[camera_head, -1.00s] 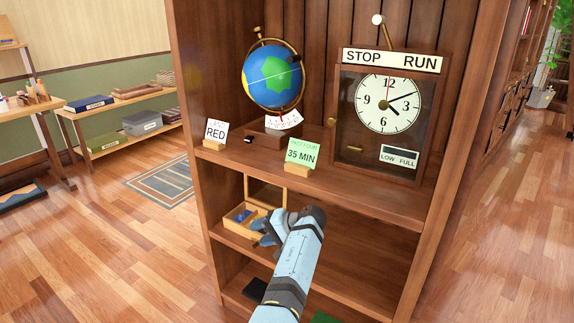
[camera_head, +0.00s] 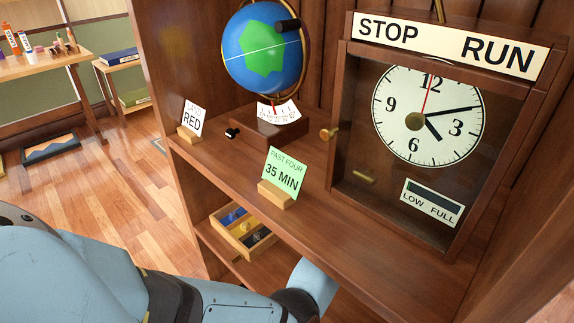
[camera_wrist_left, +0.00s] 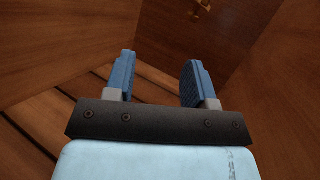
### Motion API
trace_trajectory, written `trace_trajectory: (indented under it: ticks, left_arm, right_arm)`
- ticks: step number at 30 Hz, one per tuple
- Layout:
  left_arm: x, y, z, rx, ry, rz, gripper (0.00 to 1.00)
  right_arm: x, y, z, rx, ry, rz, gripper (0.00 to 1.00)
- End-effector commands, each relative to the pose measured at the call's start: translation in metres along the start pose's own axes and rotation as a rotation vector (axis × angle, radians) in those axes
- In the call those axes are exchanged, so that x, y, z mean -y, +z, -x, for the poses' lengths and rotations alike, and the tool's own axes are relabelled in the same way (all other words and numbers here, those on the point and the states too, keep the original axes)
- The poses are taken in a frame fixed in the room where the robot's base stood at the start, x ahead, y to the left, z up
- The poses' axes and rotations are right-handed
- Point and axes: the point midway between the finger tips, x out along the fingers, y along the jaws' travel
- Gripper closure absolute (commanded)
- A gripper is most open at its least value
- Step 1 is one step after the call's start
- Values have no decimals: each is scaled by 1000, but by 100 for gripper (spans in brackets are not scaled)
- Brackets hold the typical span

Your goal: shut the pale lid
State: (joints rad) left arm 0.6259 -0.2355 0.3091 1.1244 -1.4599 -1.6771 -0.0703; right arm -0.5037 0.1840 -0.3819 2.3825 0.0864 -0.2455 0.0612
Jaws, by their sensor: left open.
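A pale wooden box (camera_head: 226,238) sits on the lower shelf, partly under the upper shelf in the head view. Its inside shows blue, yellow and dark sections, so the box is open. Its pale lid cannot be made out, as the upper shelf hides the back of the box. My left arm crosses the bottom of the head view in front of the lower shelf; its gripper is hidden there. In the left wrist view my left gripper (camera_wrist_left: 160,82) is open and empty, facing brown wood panels. My right gripper is not in view.
The shelf's front edge lies just above my arm. Wooden floor (camera_head: 120,185) is clear at the left.

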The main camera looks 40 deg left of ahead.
Motion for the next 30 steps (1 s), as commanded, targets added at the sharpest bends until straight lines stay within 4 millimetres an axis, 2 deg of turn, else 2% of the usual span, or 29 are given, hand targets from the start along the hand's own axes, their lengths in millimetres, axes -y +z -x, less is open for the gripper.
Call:
trace_trajectory:
  ticks: [5,8,18,22,25,30]
  left_arm:
    - [3,0,-8,2,0,1,50]
    - [10,0,-21,2,-1,2,50]
    - [43,0,-86,1,-2,3,50]
    - [55,0,-107,1,-2,2,50]
    - [53,0,-122,2,-1,1,50]
    - [55,0,-134,0,0,0,50]
  right_arm:
    - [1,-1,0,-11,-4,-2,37]
    - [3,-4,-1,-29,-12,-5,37]
    - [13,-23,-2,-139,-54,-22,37]
    - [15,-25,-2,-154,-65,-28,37]
    - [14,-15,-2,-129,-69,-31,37]
    - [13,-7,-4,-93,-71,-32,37]
